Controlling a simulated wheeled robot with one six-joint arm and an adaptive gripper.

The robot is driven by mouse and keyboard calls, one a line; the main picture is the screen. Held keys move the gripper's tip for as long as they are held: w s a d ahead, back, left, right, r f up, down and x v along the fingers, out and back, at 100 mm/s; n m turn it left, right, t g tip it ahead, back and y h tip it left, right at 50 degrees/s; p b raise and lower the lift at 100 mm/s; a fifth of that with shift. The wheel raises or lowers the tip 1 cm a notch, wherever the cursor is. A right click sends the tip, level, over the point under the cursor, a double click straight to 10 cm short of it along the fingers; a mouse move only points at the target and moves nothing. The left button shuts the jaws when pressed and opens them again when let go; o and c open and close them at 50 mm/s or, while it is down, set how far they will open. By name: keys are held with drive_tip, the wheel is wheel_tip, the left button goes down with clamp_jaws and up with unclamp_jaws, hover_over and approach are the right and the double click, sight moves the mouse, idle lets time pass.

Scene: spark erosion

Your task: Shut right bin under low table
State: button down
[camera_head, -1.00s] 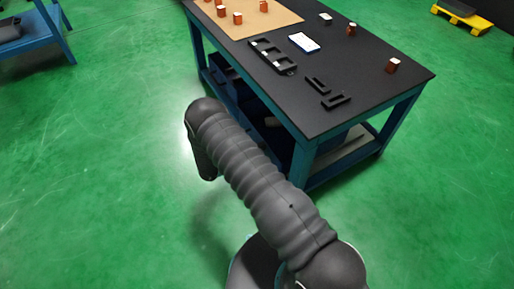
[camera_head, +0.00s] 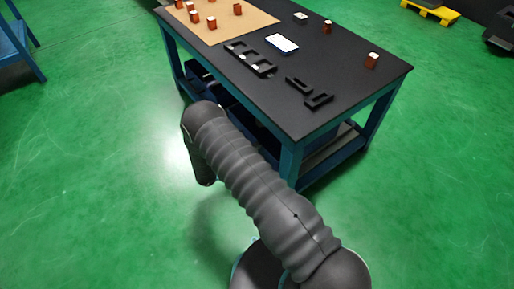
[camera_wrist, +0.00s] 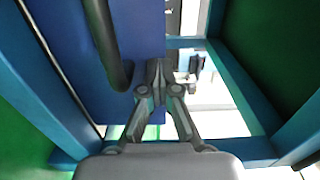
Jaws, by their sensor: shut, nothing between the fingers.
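The low table (camera_head: 350,93) has a black top and a blue frame. Dark blue bins (camera_head: 246,119) show under it, partly hidden by my arm; I cannot tell how far the right one is pushed in. In the wrist view a blue bin face (camera_wrist: 68,38) with a dark bar handle (camera_wrist: 106,42) fills the upper left. My gripper (camera_wrist: 158,68) is shut and empty, just right of the handle and close to the blue face. I cannot tell whether it touches. In the head view my gripper is hidden.
A blue table leg (camera_head: 291,163) and a low shelf (camera_head: 330,150) are at the near corner. Blue frame bars (camera_wrist: 240,85) lie to the right in the wrist view. Orange-brown blocks (camera_head: 371,61) stand on the tabletop.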

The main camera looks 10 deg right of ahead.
drive_tip(key=shift+w+d, duration=0.1)
drive_tip(key=shift+w, duration=0.15)
drive_tip(key=shift+s+a, duration=0.3)
drive_tip(key=shift+a, duration=0.15)
drive_tip(key=b+v, duration=0.1)
drive_tip(key=v, duration=1.2)
drive_tip(key=shift+s+a, duration=0.1)
drive_tip(key=shift+s, duration=0.05)
